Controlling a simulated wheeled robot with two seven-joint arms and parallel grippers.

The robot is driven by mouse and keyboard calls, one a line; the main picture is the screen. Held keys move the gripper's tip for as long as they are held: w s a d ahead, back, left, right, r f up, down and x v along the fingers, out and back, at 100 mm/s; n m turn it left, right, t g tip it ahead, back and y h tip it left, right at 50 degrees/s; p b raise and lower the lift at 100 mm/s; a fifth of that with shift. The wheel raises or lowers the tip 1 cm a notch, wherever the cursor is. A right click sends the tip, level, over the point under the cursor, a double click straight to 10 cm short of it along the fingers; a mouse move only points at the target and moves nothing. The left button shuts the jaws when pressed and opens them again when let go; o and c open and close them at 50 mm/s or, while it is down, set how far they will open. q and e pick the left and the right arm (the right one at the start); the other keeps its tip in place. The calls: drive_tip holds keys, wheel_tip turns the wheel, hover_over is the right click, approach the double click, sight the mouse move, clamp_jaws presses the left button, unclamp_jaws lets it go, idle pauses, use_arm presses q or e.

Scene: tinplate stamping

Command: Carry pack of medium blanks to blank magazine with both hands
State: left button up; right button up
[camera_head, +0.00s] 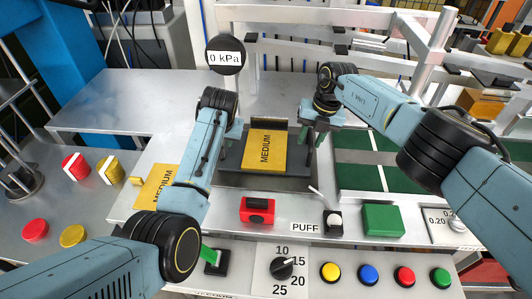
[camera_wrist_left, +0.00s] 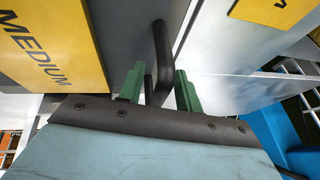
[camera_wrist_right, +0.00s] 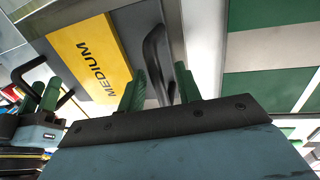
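The yellow pack marked MEDIUM (camera_head: 265,150) lies on a dark grey carrier (camera_head: 262,181) at the middle of the bench. It also shows in the left wrist view (camera_wrist_left: 45,45) and right wrist view (camera_wrist_right: 90,60). My left gripper (camera_wrist_left: 160,90) is open, its green fingers on either side of a black handle (camera_wrist_left: 163,55) at the carrier's left. My right gripper (camera_wrist_right: 160,90) is likewise open around the right black handle (camera_wrist_right: 155,55). I cannot tell whether any finger touches a handle. I cannot identify the blank magazine for certain.
A second yellow MEDIUM plate (camera_head: 153,188) lies at left, partly behind my left arm. A gauge reading 0 kPa (camera_head: 226,57) stands behind the carrier. Green panels (camera_head: 360,178) lie right.

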use_arm(q)
drive_tip(key=shift+r, duration=0.1)
drive_tip(key=v, duration=1.2)
use_arm(e)
wheel_tip(320, 180, up, 12)
drive_tip(key=d, duration=0.2)
drive_tip(key=shift+d, duration=0.15)
drive_tip(key=shift+f, duration=0.1)
